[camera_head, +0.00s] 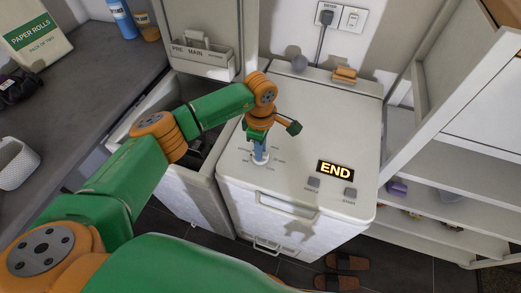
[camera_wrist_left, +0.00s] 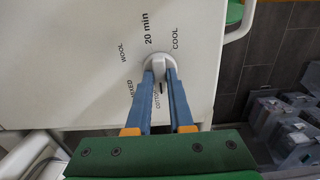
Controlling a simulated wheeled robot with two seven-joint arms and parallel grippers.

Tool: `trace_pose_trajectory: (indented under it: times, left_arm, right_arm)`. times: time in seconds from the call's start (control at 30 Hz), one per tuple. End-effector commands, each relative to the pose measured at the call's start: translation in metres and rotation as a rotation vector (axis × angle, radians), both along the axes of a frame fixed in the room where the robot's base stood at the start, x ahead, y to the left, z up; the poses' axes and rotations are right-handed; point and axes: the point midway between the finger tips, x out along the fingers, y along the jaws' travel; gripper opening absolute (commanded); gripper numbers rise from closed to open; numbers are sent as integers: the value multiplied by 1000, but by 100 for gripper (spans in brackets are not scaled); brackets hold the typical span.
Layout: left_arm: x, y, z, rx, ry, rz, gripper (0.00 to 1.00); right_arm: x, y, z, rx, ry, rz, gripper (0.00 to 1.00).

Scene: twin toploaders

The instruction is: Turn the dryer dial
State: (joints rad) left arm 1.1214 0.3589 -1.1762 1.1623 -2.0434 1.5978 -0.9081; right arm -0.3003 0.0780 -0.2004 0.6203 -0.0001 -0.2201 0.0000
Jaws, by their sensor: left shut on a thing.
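The dryer (camera_head: 330,125) is the white top-loading machine right of centre, with a lit END display (camera_head: 335,170) on its top. My left gripper (camera_head: 260,157) points down at the dryer's top, left of the display. In the left wrist view, my left gripper (camera_wrist_left: 162,75) is shut on the dryer dial (camera_wrist_left: 159,61), a small white round knob between the two blue fingers. Labels around it read WOOL, 20 min, COOL and partly hidden MIXED and COTTONS. A dark mark shows between the fingers on the COTTONS side. The dial is mostly hidden in the head view.
White shelves (camera_head: 440,150) stand right.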

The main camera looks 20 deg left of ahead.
Motion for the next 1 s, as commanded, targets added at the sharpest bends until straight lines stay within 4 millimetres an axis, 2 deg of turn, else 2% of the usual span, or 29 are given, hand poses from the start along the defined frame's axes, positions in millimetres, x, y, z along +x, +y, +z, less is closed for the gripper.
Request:
trace_pose_trajectory:
  times: [0.1,0.5,1.0]
  left_arm:
    - [1,0,-3,-1,-2,105,0]
    - [0,0,-2,-1,-1,434,0]
    - [0,0,0,0,0,630,0]
  right_arm:
    - [0,0,-11,0,0,0,50]
    - [0,-1,-29,-2,0,0,50]
    - [0,-2,-37,-3,-1,0,50]
